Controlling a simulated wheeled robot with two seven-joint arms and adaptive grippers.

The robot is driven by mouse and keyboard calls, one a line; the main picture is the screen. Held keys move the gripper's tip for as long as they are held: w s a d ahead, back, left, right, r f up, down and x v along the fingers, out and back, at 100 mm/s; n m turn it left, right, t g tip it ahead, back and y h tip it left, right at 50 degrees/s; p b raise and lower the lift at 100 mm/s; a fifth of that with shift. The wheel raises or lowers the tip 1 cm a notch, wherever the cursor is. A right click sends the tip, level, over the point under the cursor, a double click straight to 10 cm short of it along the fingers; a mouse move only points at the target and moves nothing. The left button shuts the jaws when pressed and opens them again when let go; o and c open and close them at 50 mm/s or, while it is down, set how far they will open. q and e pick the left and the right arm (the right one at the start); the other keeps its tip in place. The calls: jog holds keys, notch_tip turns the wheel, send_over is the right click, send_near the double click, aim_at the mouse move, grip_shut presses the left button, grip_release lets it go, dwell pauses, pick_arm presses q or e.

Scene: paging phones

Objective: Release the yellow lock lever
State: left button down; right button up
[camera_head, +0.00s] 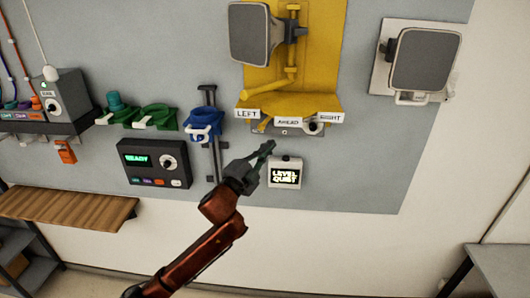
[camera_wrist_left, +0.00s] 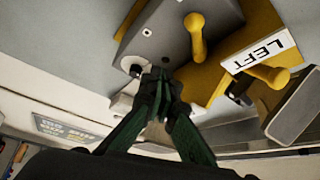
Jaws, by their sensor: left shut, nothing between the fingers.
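A small yellow lever (camera_head: 263,125) sits on the grey plate under the LEFT sign (camera_head: 248,114), at the base of the yellow panel. In the left wrist view, a yellow lever with a rounded end (camera_wrist_left: 196,36) stands out from the grey plate (camera_wrist_left: 165,42), and a second yellow knob (camera_wrist_left: 268,76) is beside the LEFT sign. My left gripper (camera_head: 267,147) is just below the yellow lever. Its fingers are shut and empty, and in the wrist view its tips (camera_wrist_left: 160,74) are near the plate's edge, apart from the lever. My right gripper is out of view.
A small white box reading "LEVEL QUIET" (camera_head: 285,173) is on the wall just below right of my left gripper. A blue ring holder (camera_head: 203,124) on a dark rail is to its left. A black "READY" panel (camera_head: 154,163) and wooden shelf (camera_head: 70,209) are further left.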

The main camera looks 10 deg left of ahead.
pick_arm(q)
jog(key=shift+s+a+r, duration=0.2)
jog(key=shift+s+r, duration=0.05)
jog(key=shift+s, duration=0.35)
jog(key=shift+s+a+r, duration=0.2)
jog(key=shift+s+r, duration=0.05)
jog(key=shift+s, duration=0.3)
